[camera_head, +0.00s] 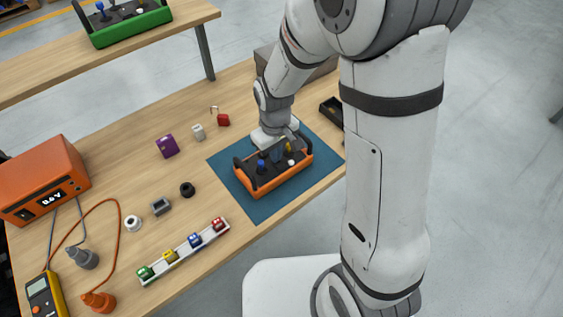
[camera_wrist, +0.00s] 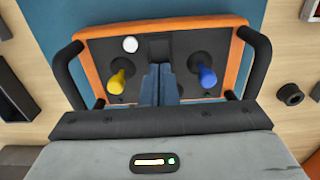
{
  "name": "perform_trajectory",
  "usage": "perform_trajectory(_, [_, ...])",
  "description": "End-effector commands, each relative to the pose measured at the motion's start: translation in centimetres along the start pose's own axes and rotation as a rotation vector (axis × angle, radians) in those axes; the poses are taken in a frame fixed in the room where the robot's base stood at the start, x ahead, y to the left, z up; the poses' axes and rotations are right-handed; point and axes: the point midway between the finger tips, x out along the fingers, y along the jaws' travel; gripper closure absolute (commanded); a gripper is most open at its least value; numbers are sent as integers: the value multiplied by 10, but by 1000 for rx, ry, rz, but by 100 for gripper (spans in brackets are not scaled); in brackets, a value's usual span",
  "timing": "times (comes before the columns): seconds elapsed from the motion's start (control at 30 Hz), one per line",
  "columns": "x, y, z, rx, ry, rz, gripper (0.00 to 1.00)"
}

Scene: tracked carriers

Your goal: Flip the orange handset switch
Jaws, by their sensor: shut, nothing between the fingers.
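The orange handset (camera_head: 275,178) lies on a blue mat (camera_head: 231,190) on the wooden table, with a black handle at each end. In the wrist view the handset (camera_wrist: 91,73) shows a dark top plate with a yellow stick (camera_wrist: 118,80), a blue stick (camera_wrist: 206,76), a white round button (camera_wrist: 130,44) and a dark square part (camera_wrist: 159,46) between the sticks. My gripper (camera_wrist: 160,72) is shut and empty, its fingers over the plate between the two sticks. Whether the fingertips touch the handset cannot be told. The fingers may hide part of the plate.
A green handset (camera_head: 130,27) sits on another table.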

Motion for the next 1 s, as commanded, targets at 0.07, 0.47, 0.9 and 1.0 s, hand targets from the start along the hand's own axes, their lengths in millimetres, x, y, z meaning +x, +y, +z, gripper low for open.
perform_trajectory(0.07, [2,0,0,0,-1,0,100])
perform_trajectory(0.47, [-11,0,0,0,0,0,100])
perform_trajectory(0.9, [-47,0,0,0,0,0,100])
perform_trajectory(1.0, [-55,0,0,0,0,0,100])
